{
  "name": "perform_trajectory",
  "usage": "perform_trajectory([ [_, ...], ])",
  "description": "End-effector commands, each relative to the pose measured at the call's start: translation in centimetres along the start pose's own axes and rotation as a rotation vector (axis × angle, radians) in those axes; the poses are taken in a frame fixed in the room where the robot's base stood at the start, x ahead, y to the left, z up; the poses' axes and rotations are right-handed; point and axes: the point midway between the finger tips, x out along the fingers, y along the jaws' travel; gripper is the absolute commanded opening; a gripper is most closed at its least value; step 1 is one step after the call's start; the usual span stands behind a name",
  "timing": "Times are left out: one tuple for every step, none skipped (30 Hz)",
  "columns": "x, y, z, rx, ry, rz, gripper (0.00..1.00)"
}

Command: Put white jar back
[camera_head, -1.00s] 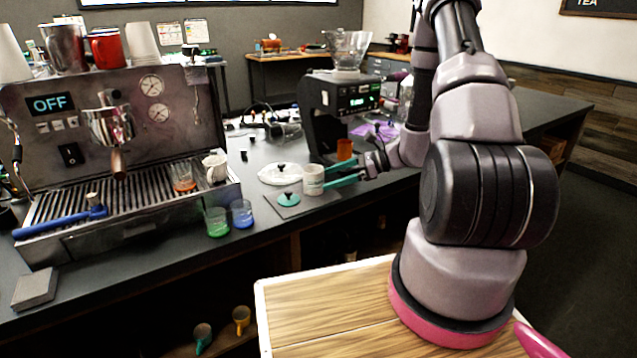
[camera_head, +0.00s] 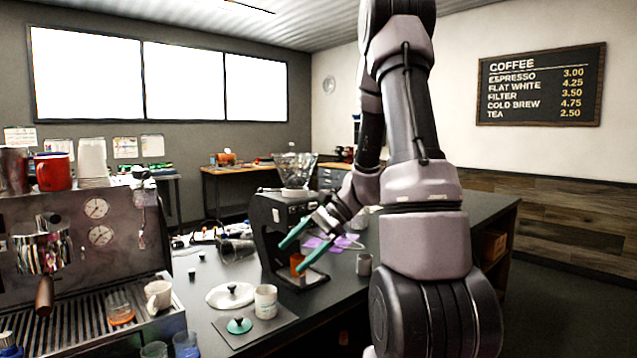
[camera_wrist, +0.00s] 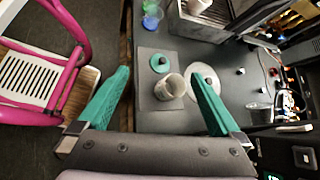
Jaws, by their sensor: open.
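The white jar (camera_head: 265,302) stands upright on a dark grey mat (camera_head: 262,330), with no lid on it. It also shows in the wrist view (camera_wrist: 169,87). A round teal lid with a black knob (camera_head: 239,325) lies on the mat beside the jar, apart from it. My gripper (camera_head: 289,259) is open and empty, raised above and beyond the jar in the head view. In the wrist view my two teal fingers (camera_wrist: 158,74) are spread, and the jar lies below, between their lines of sight, touched by neither.
A white round lid with a black knob (camera_head: 230,295) lies beside the mat. The black brewer (camera_head: 290,225) with an orange cup (camera_head: 297,263) stands near my gripper. A small grey cup (camera_head: 364,264) stands right of it. The espresso machine (camera_head: 85,245) fills the left.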

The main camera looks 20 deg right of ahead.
Motion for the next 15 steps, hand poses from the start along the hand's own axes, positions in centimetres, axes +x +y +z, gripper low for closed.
perform_trajectory([
  [-0.9, 0.1, 2.1, -0.083, 0.047, 0.023, 1.0],
  [-1.3, 0.4, 3.0, -0.128, 0.076, 0.039, 1.0],
  [-2.0, 0.7, 4.3, -0.189, 0.114, 0.058, 1.0],
  [-2.5, 0.9, 5.2, -0.235, 0.145, 0.071, 1.0],
  [-2.9, 1.2, 6.1, -0.28, 0.175, 0.084, 1.0],
  [-3.6, 1.6, 7.2, -0.34, 0.217, 0.099, 1.0],
  [-4.0, 1.9, 8.1, -0.385, 0.248, 0.109, 1.0],
  [-4.6, 2.2, 8.8, -0.429, 0.28, 0.117, 1.0],
  [-5.2, 2.6, 9.9, -0.487, 0.323, 0.128, 1.0],
  [-5.8, 2.9, 10.6, -0.532, 0.357, 0.133, 1.0],
  [-6.3, 3.2, 11.4, -0.576, 0.39, 0.139, 1.0],
  [-7.0, 3.6, 12.3, -0.634, 0.436, 0.144, 1.0],
  [-7.5, 4.0, 13.0, -0.677, 0.469, 0.147, 1.0],
  [-8.1, 4.3, 13.6, -0.72, 0.505, 0.149, 1.0],
  [-8.8, 4.8, 14.5, -0.776, 0.551, 0.149, 1.0],
])
